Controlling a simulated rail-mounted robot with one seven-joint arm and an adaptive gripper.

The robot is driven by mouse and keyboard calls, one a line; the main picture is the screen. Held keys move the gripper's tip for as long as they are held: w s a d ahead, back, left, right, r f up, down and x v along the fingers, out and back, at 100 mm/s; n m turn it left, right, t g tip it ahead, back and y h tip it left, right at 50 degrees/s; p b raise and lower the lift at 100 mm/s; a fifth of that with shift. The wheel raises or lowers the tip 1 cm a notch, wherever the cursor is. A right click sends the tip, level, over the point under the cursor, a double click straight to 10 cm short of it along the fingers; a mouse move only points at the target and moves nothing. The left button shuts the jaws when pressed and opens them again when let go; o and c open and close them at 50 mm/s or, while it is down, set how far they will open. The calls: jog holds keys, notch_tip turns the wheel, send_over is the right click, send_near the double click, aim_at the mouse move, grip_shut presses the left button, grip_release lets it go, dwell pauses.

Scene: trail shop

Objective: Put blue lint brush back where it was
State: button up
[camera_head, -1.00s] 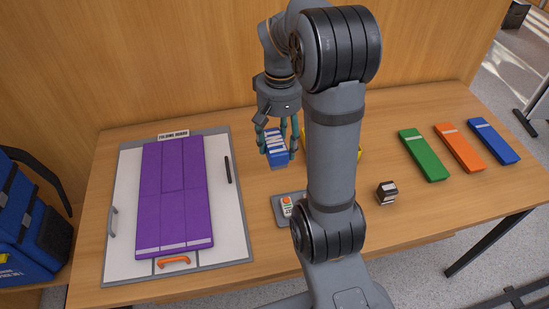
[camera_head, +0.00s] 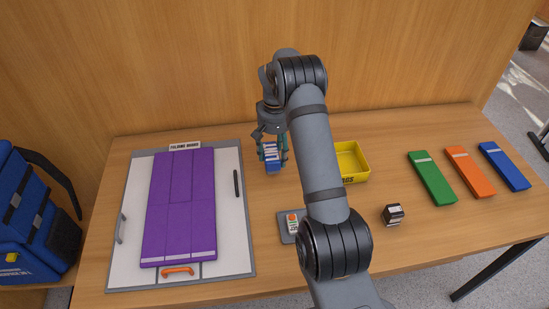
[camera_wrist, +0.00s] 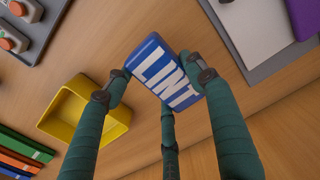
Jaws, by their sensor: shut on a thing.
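The blue lint brush (camera_wrist: 163,72) has white LINT lettering on its side. My gripper (camera_wrist: 157,90) is shut on it, with teal fingers on both sides and a third finger below in the wrist view. In the head view the brush (camera_head: 272,158) is in my gripper (camera_head: 272,150) over the back middle of the table, between the folding board and the yellow bin. I cannot tell whether its underside touches the table.
The folding board (camera_head: 232,220) bears a purple folded cloth (camera_head: 180,205) at left. A yellow bin (camera_head: 352,160) stands behind my arm. A grey tray (camera_head: 287,238), a small black-and-white block (camera_head: 393,214) and green (camera_head: 432,178), orange (camera_head: 470,171) and blue (camera_head: 504,166) folded pieces lie rightward.

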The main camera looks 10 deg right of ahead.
aim_at(275, 151)
notch_tip(275, 151, down, 3)
jog(key=shift+f+p, duration=0.1)
jog(key=shift+p, duration=0.65)
jog(key=shift+f, duration=0.45)
jog(key=shift+f, duration=0.1)
jog(key=shift+f+b, duration=0.15)
jog(key=shift+b, duration=0.15)
jog(key=o, duration=1.1)
jog(key=shift+o, duration=0.2)
notch_tip(275, 151, up, 13)
jog(key=shift+f+b, duration=0.2)
jog(key=shift+b, duration=0.8)
